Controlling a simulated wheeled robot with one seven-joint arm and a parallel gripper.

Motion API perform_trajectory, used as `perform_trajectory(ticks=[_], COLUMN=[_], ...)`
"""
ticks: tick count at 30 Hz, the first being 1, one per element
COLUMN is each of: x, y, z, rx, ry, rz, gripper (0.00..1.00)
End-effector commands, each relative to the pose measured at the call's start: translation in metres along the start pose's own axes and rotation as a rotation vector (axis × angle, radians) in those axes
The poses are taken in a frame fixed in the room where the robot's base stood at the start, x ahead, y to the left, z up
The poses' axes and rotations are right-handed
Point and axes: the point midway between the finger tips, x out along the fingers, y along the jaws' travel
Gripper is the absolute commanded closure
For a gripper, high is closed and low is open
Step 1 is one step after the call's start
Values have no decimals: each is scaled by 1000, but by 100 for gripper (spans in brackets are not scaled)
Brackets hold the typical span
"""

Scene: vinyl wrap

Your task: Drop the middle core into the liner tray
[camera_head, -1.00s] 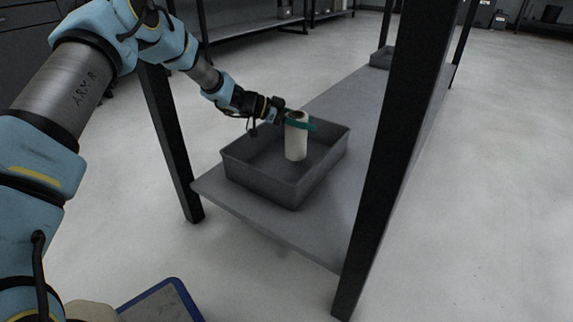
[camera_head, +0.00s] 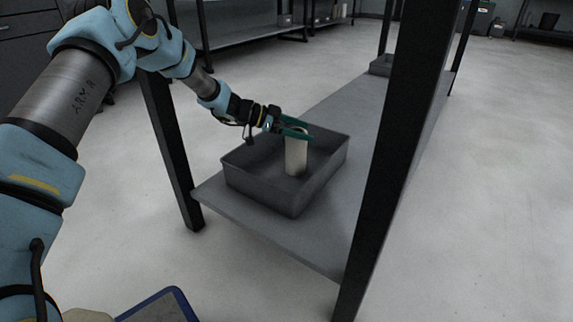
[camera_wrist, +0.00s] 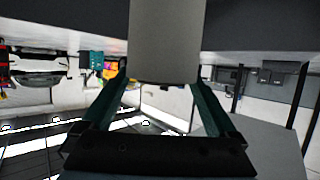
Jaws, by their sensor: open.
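The core (camera_head: 296,157), a pale cylinder, is upright inside the grey liner tray (camera_head: 262,195) on the shelf. The tray's near wall does not hide it, but whether its base touches the floor of the tray is hard to tell. My gripper (camera_head: 298,128) is open, with its green fingers at the core's top end. In the wrist view the core (camera_wrist: 166,40) fills the top middle, its end between the spread fingertips (camera_wrist: 160,76), with small gaps showing at both sides.
The shelf (camera_head: 270,229) is bare in front of the tray. Dark upright posts stand left (camera_head: 168,150) and right (camera_head: 385,170) of it. Another grey tray (camera_head: 380,66) sits farther back on the shelf. A blue-edged panel (camera_head: 165,305) shows at the bottom.

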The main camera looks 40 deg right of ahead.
Motion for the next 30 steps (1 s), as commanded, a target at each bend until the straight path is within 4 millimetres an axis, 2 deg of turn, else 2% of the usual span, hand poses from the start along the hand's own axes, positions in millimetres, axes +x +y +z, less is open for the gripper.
perform_trajectory(ticks=[1,6,12,30], x=[-11,-40,-61,-64], y=[0,0,0,0], z=[-5,-5,-3,-1], rx=[-1,-1,0,0], ry=[0,0,1,1], rz=[-2,-1,-1,0], gripper=[6,6,6,6])
